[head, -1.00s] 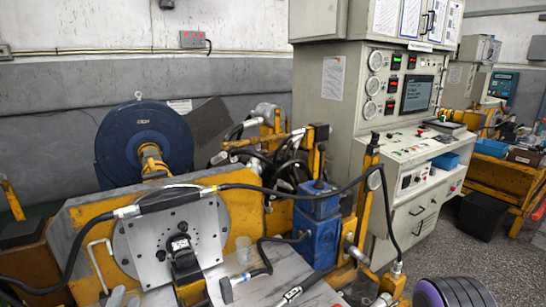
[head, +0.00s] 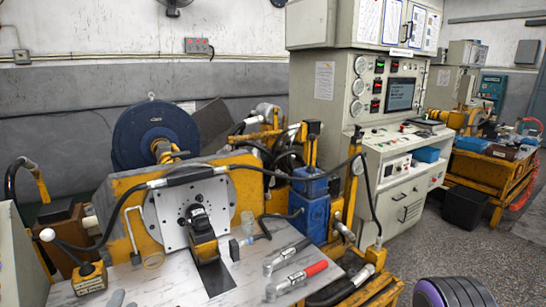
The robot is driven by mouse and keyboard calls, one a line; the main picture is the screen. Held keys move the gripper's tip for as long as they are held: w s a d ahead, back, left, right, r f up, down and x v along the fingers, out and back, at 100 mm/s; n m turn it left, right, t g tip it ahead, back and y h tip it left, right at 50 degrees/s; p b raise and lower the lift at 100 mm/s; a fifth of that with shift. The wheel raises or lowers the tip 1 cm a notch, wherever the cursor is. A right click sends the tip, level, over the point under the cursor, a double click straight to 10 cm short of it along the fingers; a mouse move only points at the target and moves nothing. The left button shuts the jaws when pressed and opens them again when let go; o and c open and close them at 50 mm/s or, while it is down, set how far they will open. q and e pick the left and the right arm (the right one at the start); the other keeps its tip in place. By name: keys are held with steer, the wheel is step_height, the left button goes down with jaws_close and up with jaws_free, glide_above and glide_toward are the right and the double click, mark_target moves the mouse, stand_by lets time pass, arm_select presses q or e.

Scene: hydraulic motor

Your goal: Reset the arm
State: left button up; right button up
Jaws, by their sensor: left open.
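A purple-ringed dark part of my own body shows at the bottom right. My right gripper is not in view. The hydraulic motor (head: 200,222) is black and yellow and sits against a square grey plate (head: 165,215), apart from my left gripper.
Two wrenches, one with a red handle (head: 305,275), lie on the bench. A yellow box with a lever (head: 88,278) stands at the left. A black hose (head: 262,172) arches over the bench. A control cabinet (head: 330,120) stands behind right. Open floor (head: 470,255) lies at the right.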

arm_select(q)
steer(key=s+d+f+m+g+h+b, duration=0.1)
steer(key=s+d+f+m+g, duration=0.15)
steer(key=f, duration=0.45)
steer(key=s+d+f+m+g+b, duration=0.1)
steer(key=s+f+m+g, duration=0.25)
steer(key=f, duration=0.35)
steer(key=s+d+f+m+g+h+b, duration=0.1)
steer(key=s+f+m+g, duration=0.2)
steer(key=f, duration=0.4)
steer(key=s+f+m+g+y+b, duration=0.2)
steer(key=s+f+m+g+b, duration=0.3)
steer(key=s+f, duration=0.9)
steer(key=s+m+g, duration=0.1)
steer(key=s+m, duration=0.1)
steer(key=s, duration=0.2)
steer(key=shift+s+a+f+g+b, duration=0.15)
steer(key=shift+s+f+g+b, duration=0.05)
steer(key=shift+g+b, duration=0.2)
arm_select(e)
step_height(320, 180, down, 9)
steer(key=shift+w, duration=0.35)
